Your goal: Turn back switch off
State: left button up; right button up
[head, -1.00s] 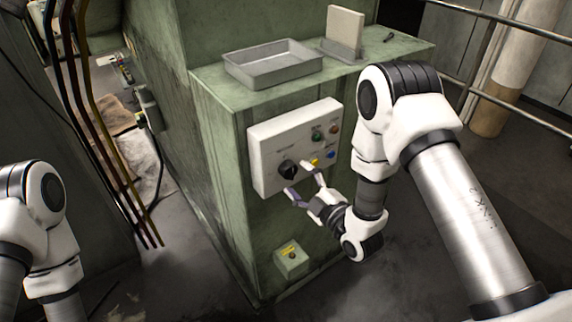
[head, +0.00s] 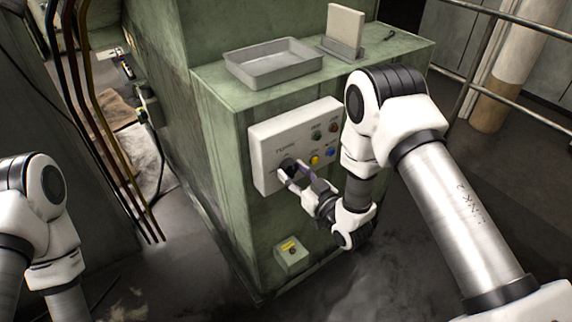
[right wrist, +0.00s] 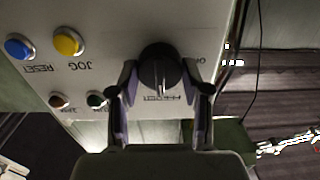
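The black rotary switch (head: 288,164) sits at the lower left of the white control panel (head: 264,142) on the green machine. In the right wrist view the switch (right wrist: 160,66) is a round black knob with a light mark near its lower edge. My right gripper (head: 291,172) is at the switch. Its two fingers (right wrist: 159,74) stand on either side of the knob, very close to its sides; I cannot tell whether they touch it. The fingers partly cover the knob in the head view. My left gripper is out of view.
Yellow (right wrist: 68,42) and blue (right wrist: 20,47) buttons sit beside the switch, with green and red ones on the panel too. A small box with a yellow label (head: 291,254) is below. A grey tray (head: 273,66) lies on top of the machine.

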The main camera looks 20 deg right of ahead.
grip_shut()
jog(key=shift+f+n+b, duration=0.15)
jog(key=shift+n+b, duration=0.45)
jog(key=shift+n, duration=0.6)
jog(key=shift+n+b, duration=0.3)
jog(key=shift+n, duration=1.5)
jog(key=n+b, duration=0.2)
jog(key=n, duration=0.1)
jog(key=shift+r+n, duration=0.2)
jog(key=shift+n, duration=0.8)
jog(key=o, duration=0.5)
grip_release()
jog(key=o, duration=0.4)
jog(key=shift+w, duration=0.1)
